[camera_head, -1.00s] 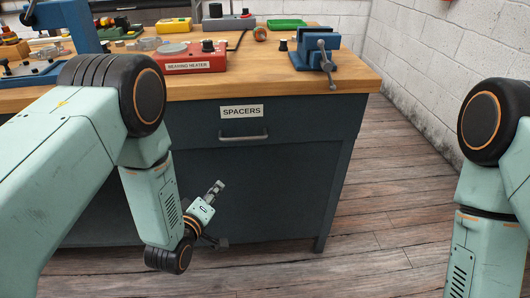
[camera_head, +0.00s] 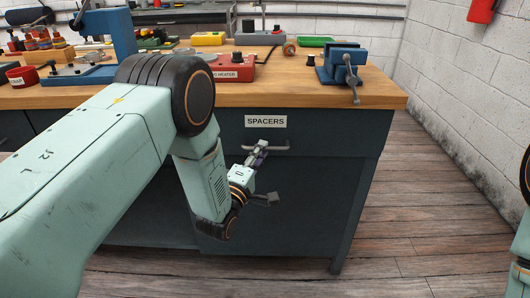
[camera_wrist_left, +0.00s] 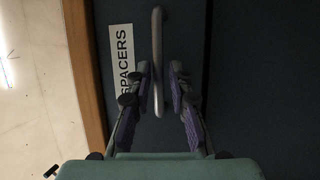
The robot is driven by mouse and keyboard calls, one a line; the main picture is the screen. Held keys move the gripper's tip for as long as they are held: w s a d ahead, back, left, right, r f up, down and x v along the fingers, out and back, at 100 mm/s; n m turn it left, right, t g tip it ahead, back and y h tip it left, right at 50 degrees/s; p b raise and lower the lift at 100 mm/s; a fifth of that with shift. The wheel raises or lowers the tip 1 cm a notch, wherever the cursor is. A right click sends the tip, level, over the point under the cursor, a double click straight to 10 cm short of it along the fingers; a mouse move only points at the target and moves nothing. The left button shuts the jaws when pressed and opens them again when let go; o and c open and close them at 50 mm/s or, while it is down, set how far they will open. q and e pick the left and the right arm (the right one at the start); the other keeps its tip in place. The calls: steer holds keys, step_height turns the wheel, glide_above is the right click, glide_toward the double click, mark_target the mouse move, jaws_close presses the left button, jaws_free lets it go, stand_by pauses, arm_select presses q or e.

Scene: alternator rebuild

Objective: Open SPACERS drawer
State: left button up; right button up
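The SPACERS drawer (camera_head: 335,135) is a dark blue-grey front under the wooden bench top, flush with the cabinet and closed. Its white SPACERS label (camera_head: 266,121) sits above a grey bar handle (camera_head: 280,149). My left gripper (camera_head: 258,153) is at the handle in the head view. In the left wrist view, my left gripper (camera_wrist_left: 159,74) is open, with one purple-padded finger on each side of the handle (camera_wrist_left: 157,35). A gap shows between the handle and each finger. My right gripper is out of view; only part of that arm shows at the right edge.
A blue vise (camera_head: 341,66) stands on the bench top (camera_head: 300,90) above the drawer's right side. A red bearing heater (camera_head: 232,68) is to its left. Clear wooden floor (camera_head: 430,200) lies right of the bench, before a white block wall (camera_head: 470,85).

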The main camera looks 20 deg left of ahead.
arm_select(q)
steer(key=shift+d+x, duration=0.2)
steer(key=shift+x, duration=0.9)
steer(key=shift+a, duration=0.1)
jaws_close()
